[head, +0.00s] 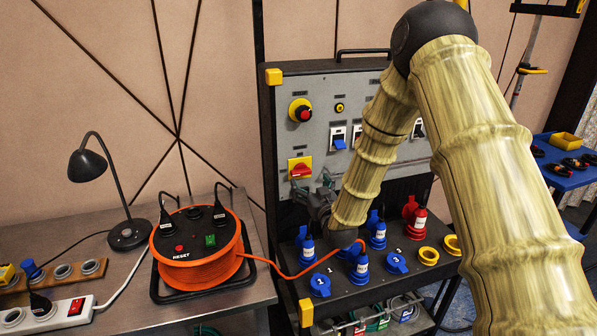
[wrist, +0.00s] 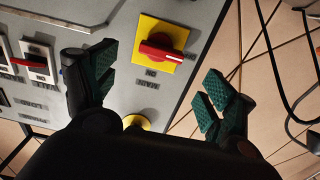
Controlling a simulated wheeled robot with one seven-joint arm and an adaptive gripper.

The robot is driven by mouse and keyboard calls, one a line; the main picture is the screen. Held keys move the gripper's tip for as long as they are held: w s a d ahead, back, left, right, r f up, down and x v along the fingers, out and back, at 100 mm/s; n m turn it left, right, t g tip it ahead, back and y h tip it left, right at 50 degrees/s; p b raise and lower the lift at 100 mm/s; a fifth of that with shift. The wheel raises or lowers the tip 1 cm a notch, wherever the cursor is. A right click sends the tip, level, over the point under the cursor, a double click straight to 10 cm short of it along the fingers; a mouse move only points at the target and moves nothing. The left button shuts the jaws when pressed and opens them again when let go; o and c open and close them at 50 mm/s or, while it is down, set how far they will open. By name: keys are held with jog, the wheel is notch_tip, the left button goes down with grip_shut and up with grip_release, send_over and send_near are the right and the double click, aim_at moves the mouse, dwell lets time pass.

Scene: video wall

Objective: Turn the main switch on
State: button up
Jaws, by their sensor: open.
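The main switch is a red rotary handle on a yellow plate (head: 300,168), low on the left of the grey panel. Its handle lies roughly level across the plate. In the wrist view the main switch (wrist: 160,48) shows upside down, with "ON" and "MAIN" lettering beside it. My gripper (head: 325,192) is open and empty, just right of and below the switch in the head view. In the wrist view my gripper (wrist: 163,87) has its green-padded fingers spread on either side of the switch, apart from it.
A red emergency button (head: 303,112) on a yellow ring sits above the switch. Rocker switches (head: 339,138) are to its right. Blue plugs (head: 307,250) and sockets stand on the ledge below. An orange cable reel (head: 198,262) and a lamp (head: 128,233) stand on the left table.

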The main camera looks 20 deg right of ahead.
aim_at(302, 173)
jog(key=w+p, duration=0.2)
jog(key=w, duration=0.7)
jog(key=shift+a, duration=0.15)
